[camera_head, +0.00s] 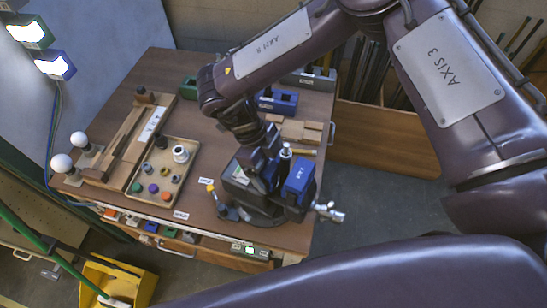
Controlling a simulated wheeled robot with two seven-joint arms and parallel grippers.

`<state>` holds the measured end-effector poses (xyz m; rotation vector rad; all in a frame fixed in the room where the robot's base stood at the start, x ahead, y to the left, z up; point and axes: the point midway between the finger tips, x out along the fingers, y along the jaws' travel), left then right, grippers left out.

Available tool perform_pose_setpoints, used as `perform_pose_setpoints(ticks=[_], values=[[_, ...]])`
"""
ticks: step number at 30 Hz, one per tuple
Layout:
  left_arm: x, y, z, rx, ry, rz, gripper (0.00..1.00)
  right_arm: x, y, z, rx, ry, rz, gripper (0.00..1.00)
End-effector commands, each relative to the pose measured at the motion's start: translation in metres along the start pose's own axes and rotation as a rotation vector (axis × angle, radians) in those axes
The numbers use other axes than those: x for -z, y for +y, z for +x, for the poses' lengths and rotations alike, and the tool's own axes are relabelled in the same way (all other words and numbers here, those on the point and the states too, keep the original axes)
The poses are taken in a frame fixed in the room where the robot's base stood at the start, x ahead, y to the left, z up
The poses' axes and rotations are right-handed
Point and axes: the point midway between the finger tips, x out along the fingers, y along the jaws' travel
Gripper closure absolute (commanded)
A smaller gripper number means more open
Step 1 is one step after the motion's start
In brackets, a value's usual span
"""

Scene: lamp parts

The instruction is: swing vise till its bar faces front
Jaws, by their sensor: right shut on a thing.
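The vise (297,180) stands at the front right of the wooden table, with a blue body on a dark round base. Its silver bar (329,212) sticks out at the lower right of the picture, past the table's right edge. My right arm reaches down from the upper right, and my right gripper (262,172) is at the vise's left side, shut on the vise. Its fingertips are largely hidden by dark parts there, so the exact grip spot cannot be seen. My left gripper is not in view.
A tray (183,143) of small coloured parts and a wooden rack (102,177) are at the left of the table. White bulbs (80,140) stand at the left edge. Blue blocks (278,102) and wooden pieces (303,131) lie behind the vise. A yellow-topped tool (211,190) stands left of it.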

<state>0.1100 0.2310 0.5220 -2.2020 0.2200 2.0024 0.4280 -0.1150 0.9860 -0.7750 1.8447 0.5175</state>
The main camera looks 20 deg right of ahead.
Motion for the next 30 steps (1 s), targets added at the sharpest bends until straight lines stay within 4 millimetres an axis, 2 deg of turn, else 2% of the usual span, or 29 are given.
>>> perform_pose_setpoints(ticks=[9, 30], values=[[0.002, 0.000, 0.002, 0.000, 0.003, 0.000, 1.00, 0.001, 0.011, 0.000, -0.059, -0.002, 0.139, 0.54], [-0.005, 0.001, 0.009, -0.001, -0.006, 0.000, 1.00, 0.000, 0.017, -0.001, -0.192, -0.004, 0.462, 0.54]])
